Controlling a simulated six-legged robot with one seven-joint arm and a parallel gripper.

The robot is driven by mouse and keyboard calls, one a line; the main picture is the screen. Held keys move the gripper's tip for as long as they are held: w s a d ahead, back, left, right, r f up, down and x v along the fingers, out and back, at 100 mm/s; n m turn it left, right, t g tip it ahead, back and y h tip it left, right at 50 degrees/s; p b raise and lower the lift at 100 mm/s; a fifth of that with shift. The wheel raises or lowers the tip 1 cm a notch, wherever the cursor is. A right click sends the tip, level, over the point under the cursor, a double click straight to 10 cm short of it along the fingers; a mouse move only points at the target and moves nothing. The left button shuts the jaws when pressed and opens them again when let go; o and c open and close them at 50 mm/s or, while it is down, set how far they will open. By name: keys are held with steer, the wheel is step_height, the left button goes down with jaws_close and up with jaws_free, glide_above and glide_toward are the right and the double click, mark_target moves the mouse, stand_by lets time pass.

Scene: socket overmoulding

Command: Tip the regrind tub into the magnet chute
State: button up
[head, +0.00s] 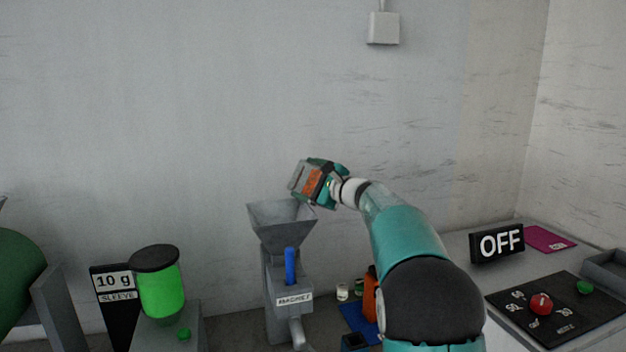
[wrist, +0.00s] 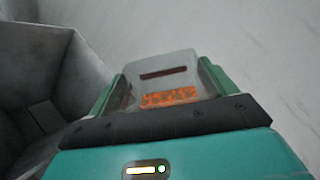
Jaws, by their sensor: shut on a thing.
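The regrind tub (head: 299,176) is a small greyish, see-through container with orange in or on it. My gripper (head: 323,182) is shut on it and holds it up, tilted, above the right rim of the magnet chute's grey funnel (head: 278,217). In the wrist view the tub (wrist: 160,64) sits between the two green fingers of my gripper (wrist: 165,82), with an orange patch low on it and a dark slot above. The funnel wall (wrist: 35,55) is close on the left there. The funnel's inside bottom is hidden in the head view.
The chute body has a blue handle (head: 291,266) and a MAGNET label. A green canister (head: 160,290) stands left beside a 10 g SLEEVE sign (head: 114,283). Small jars (head: 343,291) and an orange bottle (head: 370,297) stand right of the chute. An OFF sign (head: 497,244) is far right.

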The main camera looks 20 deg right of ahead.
steer(key=shift+s+a+f+n, duration=0.15)
steer(key=shift+a+n, duration=0.1)
steer(key=shift+a, duration=0.3)
steer(key=shift+w+a+f+n, duration=0.1)
steer(key=shift+a+n, duration=0.15)
steer(key=shift+a, duration=0.25)
steer(key=shift+c, duration=0.8)
steer(key=shift+s+a+r+n, duration=0.3)
steer(key=shift+s+a+n, duration=0.25)
steer(key=shift+a+n, duration=0.25)
steer(key=shift+s+a+r+n, duration=0.25)
steer(key=shift+s+a+n, duration=0.25)
steer(key=shift+a+n, duration=0.3)
steer(key=n, duration=0.2)
steer(key=shift+s+r+n, duration=0.2)
steer(key=shift+r+n, duration=0.1)
steer(key=shift+r, duration=0.1)
steer(key=n, duration=0.2)
steer(key=a+n, duration=0.1)
steer(key=shift+s+r+n, duration=0.3)
steer(key=shift+s, duration=0.05)
steer(key=shift+w+d+f+m, duration=0.15)
steer(key=shift+d+m, duration=0.15)
steer(key=shift+m, duration=0.5)
steer(key=shift+d+m, duration=0.15)
steer(key=shift+m, duration=0.75)
steer(key=shift+w, duration=0.1)
